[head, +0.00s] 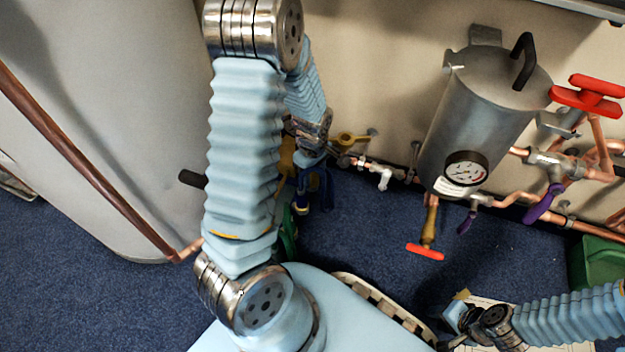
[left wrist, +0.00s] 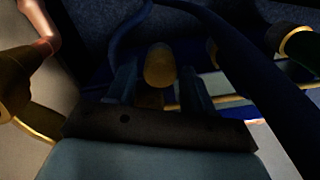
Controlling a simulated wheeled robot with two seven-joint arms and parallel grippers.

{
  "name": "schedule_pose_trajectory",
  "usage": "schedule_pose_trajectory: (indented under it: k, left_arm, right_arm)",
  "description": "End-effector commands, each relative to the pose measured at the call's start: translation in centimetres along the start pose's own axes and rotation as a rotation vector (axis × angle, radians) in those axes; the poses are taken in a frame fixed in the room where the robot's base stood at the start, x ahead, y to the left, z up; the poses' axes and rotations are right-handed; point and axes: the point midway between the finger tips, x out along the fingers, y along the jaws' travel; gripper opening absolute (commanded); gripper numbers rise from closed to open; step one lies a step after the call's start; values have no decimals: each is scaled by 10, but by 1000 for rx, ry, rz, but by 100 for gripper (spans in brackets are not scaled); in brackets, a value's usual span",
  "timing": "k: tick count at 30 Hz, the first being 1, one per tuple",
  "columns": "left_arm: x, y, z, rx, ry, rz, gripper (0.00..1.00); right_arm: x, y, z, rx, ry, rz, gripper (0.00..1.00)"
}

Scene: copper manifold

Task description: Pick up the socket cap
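In the left wrist view a dull yellow, rounded piece (left wrist: 160,66), which looks like the socket cap, sits between the two fingers of my left gripper (left wrist: 160,88). Dark gaps show on both sides of it, so the fingers look open around it and not closed on it. In the head view my left gripper (head: 314,186) is low by the wall, behind my left arm, and the cap cannot be made out there. My right gripper (head: 458,320) is at the bottom right, small and dark; its finger opening is unclear.
A grey tank with a gauge (head: 468,170), copper pipes (head: 590,230) and red handles (head: 588,95) line the wall to the right. A large white cylinder (head: 120,110) stands left. Dark blue carpet (head: 365,235) is open between. A green box (head: 597,262) is at right.

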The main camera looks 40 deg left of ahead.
Motion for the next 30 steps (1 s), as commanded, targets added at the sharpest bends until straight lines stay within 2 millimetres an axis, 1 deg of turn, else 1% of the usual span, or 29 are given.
schedule_pose_trajectory:
  k: [1, 8, 16, 20, 23, 27, 30]
  left_arm:
    - [0, 0, 0, 0, 0, 0, 44]
    - [0, 0, 0, 0, 0, 0, 8]
    - [-2, 0, 0, 0, 0, 0, 8]
    - [-9, 0, 0, 0, 0, 0, 8]
    - [-19, 0, 0, 0, 0, 0, 8]
    - [-41, 0, 0, 0, 0, 0, 8]
    - [-59, -12, 10, 3, -1, -2, 8]
  right_arm:
    - [0, 0, 0, 0, 0, 0, 36]
    - [0, 0, 0, 0, 0, 0, 36]
    - [-1, 0, 0, 0, 0, 0, 36]
    - [-8, -3, 0, 0, -1, 0, 36]
    - [-17, -6, 0, -1, -3, 0, 36]
    - [-37, -14, 1, -2, -8, -1, 36]
    - [-56, -21, 1, -2, -10, 0, 36]
